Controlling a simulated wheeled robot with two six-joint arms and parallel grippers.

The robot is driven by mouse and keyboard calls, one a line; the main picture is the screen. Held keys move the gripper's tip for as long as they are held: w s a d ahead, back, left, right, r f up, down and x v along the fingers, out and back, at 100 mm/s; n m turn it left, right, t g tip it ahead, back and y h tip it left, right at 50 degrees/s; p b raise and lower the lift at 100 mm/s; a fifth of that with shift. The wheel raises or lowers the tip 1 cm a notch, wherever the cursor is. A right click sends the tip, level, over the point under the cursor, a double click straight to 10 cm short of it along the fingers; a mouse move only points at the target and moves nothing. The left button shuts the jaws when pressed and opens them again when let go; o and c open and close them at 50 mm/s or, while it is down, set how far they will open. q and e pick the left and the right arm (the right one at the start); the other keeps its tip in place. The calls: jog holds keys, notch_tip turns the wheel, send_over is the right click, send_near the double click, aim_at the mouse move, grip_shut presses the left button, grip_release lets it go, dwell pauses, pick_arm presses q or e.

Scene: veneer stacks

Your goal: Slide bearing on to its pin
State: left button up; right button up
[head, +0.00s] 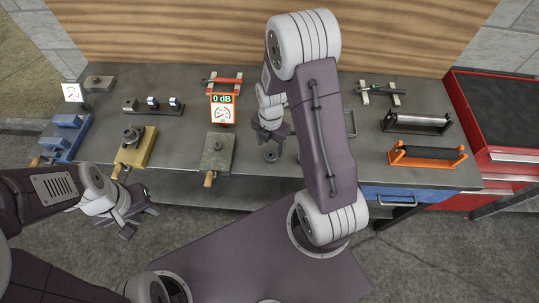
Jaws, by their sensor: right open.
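A small dark ring (270,156), which looks like the bearing, is near the bench's front edge, just below my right gripper (270,138). The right gripper points down and is open; its fingers are small, and I cannot tell whether they touch the ring. A grey-green block (217,160) with a short round stub on top and a wooden handle stands to the left. A yellow block (137,155) with a round grey part on top stands further left. I cannot tell which stub is the bearing's pin. My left gripper (138,221) is open and empty, in front of the bench.
A blue vise-like fixture (66,138) is at the bench's left end. A gauge reading 0 dB (222,112) stands behind the grey-green block. Two roller stands, black (417,121) and orange (427,155), are at right, by a red cabinet (500,135). My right arm hides mid-bench.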

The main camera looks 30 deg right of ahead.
aim_at(271, 152)
jog(key=shift+w+f, duration=0.15)
jog(key=shift+f, duration=0.2)
jog(key=f, duration=0.3)
jog(key=f+p, duration=0.1)
jog(key=shift+d+f, duration=0.25)
jog(key=shift+f, duration=0.2)
jog(key=c, duration=1.2)
grip_shut()
